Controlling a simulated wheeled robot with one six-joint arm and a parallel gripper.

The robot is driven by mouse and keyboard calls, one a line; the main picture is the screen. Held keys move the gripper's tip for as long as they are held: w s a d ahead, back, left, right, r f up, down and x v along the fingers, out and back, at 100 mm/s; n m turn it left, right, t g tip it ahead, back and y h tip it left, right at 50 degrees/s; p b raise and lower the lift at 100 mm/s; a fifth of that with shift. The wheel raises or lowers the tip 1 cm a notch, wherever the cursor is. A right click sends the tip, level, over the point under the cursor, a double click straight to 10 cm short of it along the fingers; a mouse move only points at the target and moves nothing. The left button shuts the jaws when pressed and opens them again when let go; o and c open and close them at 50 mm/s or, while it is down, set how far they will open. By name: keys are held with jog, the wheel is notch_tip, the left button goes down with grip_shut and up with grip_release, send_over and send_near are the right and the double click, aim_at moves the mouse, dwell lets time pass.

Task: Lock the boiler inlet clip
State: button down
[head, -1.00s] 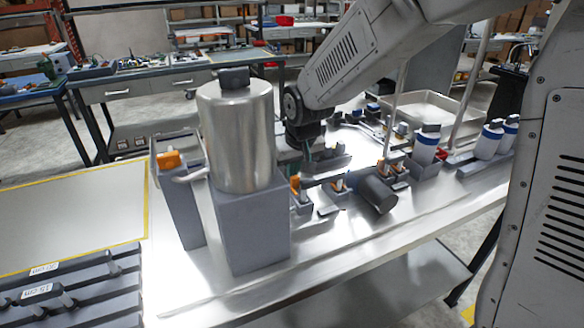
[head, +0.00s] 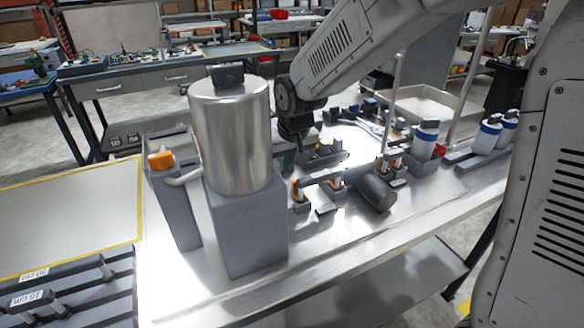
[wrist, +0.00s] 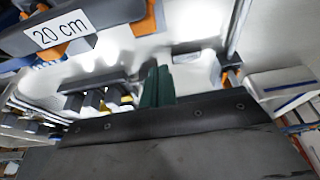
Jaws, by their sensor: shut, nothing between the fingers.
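The boiler, a shiny metal cylinder (head: 230,140) with a dark cap, stands on a grey block. An orange clip (head: 161,160) sits atop a grey post to its left, where a pale pipe runs to the boiler. More orange clips (head: 297,190) stand right of the boiler by a grey bar (head: 322,177); I cannot tell which one is the inlet clip. My gripper (head: 300,155) is behind and right of the boiler, its fingers partly hidden. In the wrist view its green fingers (wrist: 157,88) are shut and empty, apart from a bar labelled 20 cm (wrist: 60,33).
A dark cylinder (head: 372,190) lies near the bench front. White bottles with blue bands (head: 426,140) and a pale tray (head: 430,108) stand to the right. Labelled bars (head: 70,285) lie front left. A yellow-edged board (head: 70,215) is clear.

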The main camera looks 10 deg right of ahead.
jog(key=v, duration=0.9)
jog(key=shift+s+r, duration=0.2)
jog(key=shift+r, duration=0.05)
jog(key=shift+d, duration=0.15)
jog(key=s+d, duration=0.4)
jog(key=s, duration=0.5)
jog(key=s+d+m+g, duration=0.1)
jog(key=s+d, duration=0.2)
jog(key=s, duration=0.7)
jog(key=s+d+m+g, duration=0.1)
jog(key=s+d, duration=0.3)
jog(key=s, duration=0.5)
jog(key=shift+s+d+r+h, duration=0.3)
jog(key=shift+s+r+h, duration=0.1)
jog(key=shift+r, duration=0.05)
